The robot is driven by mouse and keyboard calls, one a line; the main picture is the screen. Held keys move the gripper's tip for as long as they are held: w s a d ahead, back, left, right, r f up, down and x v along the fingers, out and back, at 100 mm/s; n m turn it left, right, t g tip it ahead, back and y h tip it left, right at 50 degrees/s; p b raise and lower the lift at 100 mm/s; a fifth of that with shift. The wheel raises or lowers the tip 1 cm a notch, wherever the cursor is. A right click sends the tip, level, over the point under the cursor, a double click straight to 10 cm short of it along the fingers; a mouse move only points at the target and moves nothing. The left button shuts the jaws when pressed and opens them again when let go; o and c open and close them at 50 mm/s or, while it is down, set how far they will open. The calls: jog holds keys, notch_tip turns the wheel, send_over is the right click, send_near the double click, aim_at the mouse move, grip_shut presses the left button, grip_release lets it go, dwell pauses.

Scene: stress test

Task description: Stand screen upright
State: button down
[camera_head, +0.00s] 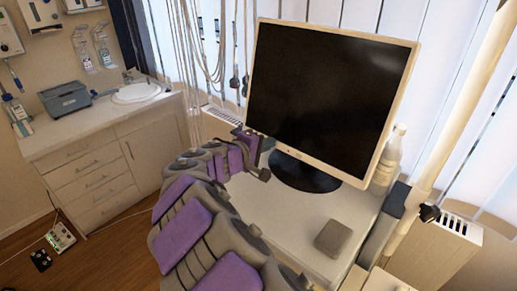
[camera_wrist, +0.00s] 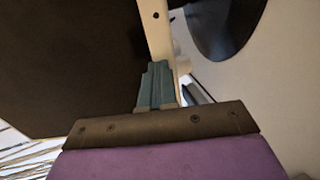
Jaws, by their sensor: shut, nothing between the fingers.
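The screen (camera_head: 325,95), black with a cream frame, stands upright on its dark round base (camera_head: 305,173) on the white tabletop (camera_head: 290,220). My gripper (camera_head: 262,145) is at the screen's lower left corner, with its fingers together and empty. In the wrist view, the teal fingertips (camera_wrist: 157,82) are close to the cream frame (camera_wrist: 160,35), and the dark screen face (camera_wrist: 70,70) fills the left. The base (camera_wrist: 222,22) shows at the upper right. I cannot tell whether the fingers touch the frame.
A white bottle (camera_head: 389,155) stands just right of the screen. A small grey box (camera_head: 333,238) lies at the tabletop's front. A pale pole (camera_head: 450,125) rises at the right. A drawer cabinet (camera_head: 92,180) with a sink stands at the left, and hanging cables and blinds are behind.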

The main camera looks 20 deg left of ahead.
jog(key=shift+w+f+t+b, duration=0.3)
jog(key=shift+w+f+b, duration=0.2)
jog(key=shift+f, duration=0.2)
jog(key=w+a+f+b, duration=0.1)
jog(key=w+a+t+h+b, duration=0.1)
jog(key=shift+a+f, duration=0.35)
jog(key=shift+a, duration=0.05)
jog(key=shift+w+a+f, duration=0.1)
jog(key=shift+w+a, duration=0.1)
jog(key=shift+w+d, duration=0.25)
jog(key=shift+w, duration=0.05)
jog(key=shift+w+d, duration=0.15)
jog(key=shift+d, duration=0.85)
jog(key=shift+a, duration=0.1)
